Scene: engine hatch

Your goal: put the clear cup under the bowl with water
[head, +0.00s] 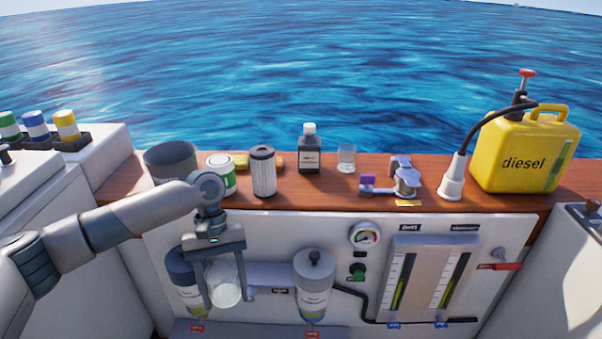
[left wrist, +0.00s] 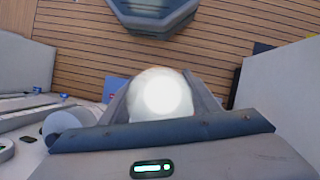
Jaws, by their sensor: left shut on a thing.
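My left gripper (head: 222,290) points down in front of the panel, shut on a clear, whitish cup (head: 226,284). In the left wrist view the cup (left wrist: 160,94) shows as a bright round shape between the fingers. Two filter units with bowls hang on the panel: a left one (head: 183,272), partly hidden by my gripper, and a right one (head: 314,285). The cup appears just right of the left unit and well left of the right one. I cannot tell which bowl holds water. My right gripper is not in view.
The wooden ledge (head: 300,192) holds a dark pot (head: 170,160), a can (head: 220,172), a filter cartridge (head: 263,172), a dark bottle (head: 309,152), a small clear glass (head: 346,158) and a yellow diesel can (head: 528,152). Gauges (head: 430,280) are at right.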

